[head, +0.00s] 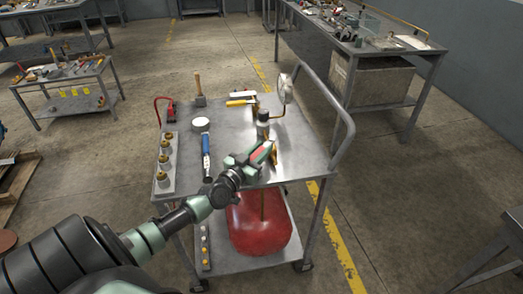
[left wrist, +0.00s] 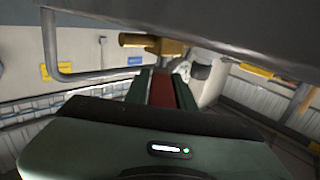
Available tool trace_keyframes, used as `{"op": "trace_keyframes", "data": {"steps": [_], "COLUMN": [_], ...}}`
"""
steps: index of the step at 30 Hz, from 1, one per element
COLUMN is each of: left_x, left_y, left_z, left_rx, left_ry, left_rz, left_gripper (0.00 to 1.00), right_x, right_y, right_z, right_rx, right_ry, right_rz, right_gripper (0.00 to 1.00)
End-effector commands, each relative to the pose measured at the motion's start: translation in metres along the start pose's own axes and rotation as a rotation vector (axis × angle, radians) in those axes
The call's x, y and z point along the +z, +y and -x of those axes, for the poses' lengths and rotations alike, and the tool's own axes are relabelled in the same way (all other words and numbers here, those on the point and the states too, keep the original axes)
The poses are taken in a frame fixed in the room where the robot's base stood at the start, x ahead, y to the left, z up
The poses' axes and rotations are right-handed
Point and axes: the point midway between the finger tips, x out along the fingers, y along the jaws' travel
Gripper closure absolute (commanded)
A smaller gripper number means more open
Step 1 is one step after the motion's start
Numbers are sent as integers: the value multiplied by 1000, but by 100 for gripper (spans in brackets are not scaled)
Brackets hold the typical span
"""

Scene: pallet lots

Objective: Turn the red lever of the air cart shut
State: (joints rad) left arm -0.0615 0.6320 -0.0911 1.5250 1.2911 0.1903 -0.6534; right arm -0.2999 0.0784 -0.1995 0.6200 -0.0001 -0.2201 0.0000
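The air cart (head: 239,140) is a grey metal trolley with a red tank (head: 260,225) on its lower shelf. My left gripper (head: 262,152) is over the right front part of the cart top. The red lever (head: 260,153) shows as a red strip between its two green fingers, and it also shows in the left wrist view (left wrist: 161,90), filling the gap between them. The gripper looks shut on it. A brass valve part (left wrist: 150,42) is just beyond the fingertips. The lever's far end and pivot are partly hidden. My right gripper is not in view.
On the cart top are a row of brass fittings (head: 164,163), a blue-handled tool (head: 206,155), a hammer (head: 199,89) and a gauge (head: 286,84). A bent handrail (head: 341,120) runs along the right side.

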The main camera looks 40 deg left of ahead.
Motion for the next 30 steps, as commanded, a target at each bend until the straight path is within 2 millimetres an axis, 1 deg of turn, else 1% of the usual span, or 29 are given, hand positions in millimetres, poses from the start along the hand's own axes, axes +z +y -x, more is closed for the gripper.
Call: {"op": "trace_keyframes", "data": {"steps": [1,2,10,13,17,24,27,30], "left_x": [0,0,0,0,0,2,1,0], "left_y": [0,0,0,0,0,0,0,0], "left_z": [0,0,0,5,21,61,71,77], "left_rx": [0,0,-1,0,-1,0,-1,-1], "left_ry": [-1,0,1,-1,-2,-3,-1,0], "left_rz": [1,1,0,1,1,0,1,1], "left_gripper": [59,56,56,56,56,56,56,56], "right_x": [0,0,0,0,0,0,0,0], "right_y": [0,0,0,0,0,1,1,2], "right_z": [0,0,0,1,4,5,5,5], "right_rx": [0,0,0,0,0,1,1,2], "right_ry": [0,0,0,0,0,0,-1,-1], "right_rz": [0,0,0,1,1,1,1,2], "right_gripper": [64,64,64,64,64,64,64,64]}}
